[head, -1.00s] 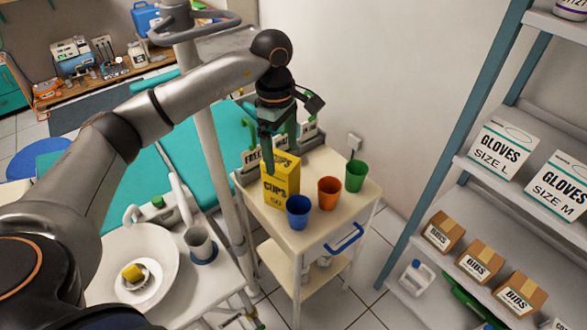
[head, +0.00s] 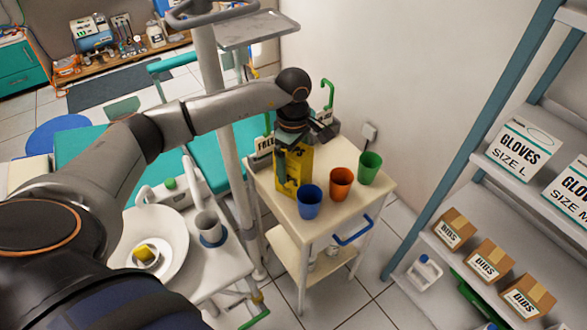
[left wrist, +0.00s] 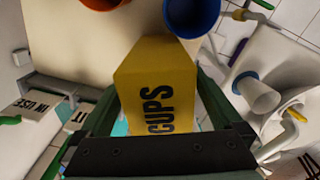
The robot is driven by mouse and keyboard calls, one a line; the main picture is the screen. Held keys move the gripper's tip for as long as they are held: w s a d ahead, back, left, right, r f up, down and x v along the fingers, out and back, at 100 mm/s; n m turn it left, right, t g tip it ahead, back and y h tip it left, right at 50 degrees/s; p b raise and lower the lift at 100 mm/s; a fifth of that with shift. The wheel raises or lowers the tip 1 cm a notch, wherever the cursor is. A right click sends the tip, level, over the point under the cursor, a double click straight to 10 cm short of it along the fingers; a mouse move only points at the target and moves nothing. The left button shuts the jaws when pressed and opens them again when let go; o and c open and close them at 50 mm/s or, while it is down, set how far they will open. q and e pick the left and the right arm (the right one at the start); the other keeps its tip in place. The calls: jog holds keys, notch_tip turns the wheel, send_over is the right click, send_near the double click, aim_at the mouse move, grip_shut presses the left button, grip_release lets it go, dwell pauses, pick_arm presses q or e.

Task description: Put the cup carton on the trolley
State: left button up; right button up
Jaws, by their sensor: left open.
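The yellow cup carton (head: 294,172) stands upright on the trolley (head: 352,207), towards the left of its top. In the left wrist view the carton (left wrist: 158,85) shows its "CUPS" lettering between my two dark green fingers. My left gripper (head: 290,165) is open, reaching down from above with its fingers on either side of the carton. I cannot tell whether either finger touches it. The gripper and wrist hide part of the carton's top in the head view. My right gripper is not in view.
Blue (head: 309,202), orange (head: 341,183) and green (head: 370,167) cups stand beside the carton on the trolley. Signs with green clips (head: 263,146) stand behind it. A pole (head: 232,130) and basin (head: 172,235) are left; a shelf rack (head: 470,150) is right.

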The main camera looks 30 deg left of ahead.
pick_arm(q)
jog(key=shift+f, duration=0.8)
jog(key=shift+c, duration=0.4)
jog(key=shift+r, duration=0.15)
grip_shut()
